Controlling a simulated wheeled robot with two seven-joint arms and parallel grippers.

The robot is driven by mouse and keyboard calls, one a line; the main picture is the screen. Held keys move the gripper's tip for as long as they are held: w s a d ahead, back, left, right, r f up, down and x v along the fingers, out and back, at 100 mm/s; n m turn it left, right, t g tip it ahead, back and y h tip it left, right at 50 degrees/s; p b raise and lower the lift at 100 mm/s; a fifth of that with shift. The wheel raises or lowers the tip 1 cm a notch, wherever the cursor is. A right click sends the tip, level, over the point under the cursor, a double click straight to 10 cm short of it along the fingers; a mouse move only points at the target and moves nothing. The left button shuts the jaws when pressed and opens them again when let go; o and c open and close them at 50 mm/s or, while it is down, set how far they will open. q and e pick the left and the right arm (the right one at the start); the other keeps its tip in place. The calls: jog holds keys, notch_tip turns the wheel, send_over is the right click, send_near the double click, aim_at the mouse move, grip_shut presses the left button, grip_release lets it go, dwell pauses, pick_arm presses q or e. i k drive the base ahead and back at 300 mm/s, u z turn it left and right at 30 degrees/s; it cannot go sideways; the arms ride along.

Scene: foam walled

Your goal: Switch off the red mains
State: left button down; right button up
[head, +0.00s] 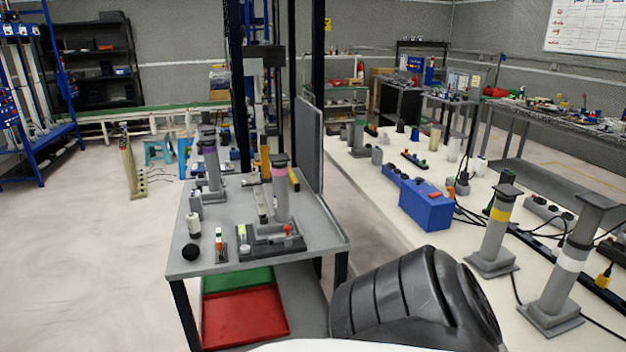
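No switch is clearly marked as the red mains, and I cannot tell which item it is. A small red knob (287,229) sits on a dark grey unit (262,246) near the front right of the small grey table. A blue box (424,211) on the long white table to the right has small red parts (435,195) on top. Whether either is on or off is too small to tell. Neither of my grippers is in the head view.
The small grey table (185,262) holds several grey posts, including one with a pink band (280,175). Red (245,318) and green trays lie below it. Posts with yellow (500,213) and white bands stand on the white table among cables. Open floor (80,260) is at left.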

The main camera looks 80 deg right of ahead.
aim_at(437, 194)
jog(key=z, duration=1.25)
jog(key=i, duration=1.75)
jog(key=z, duration=3.75)
jog(key=i, duration=1)
jog(key=u, duration=0.05)
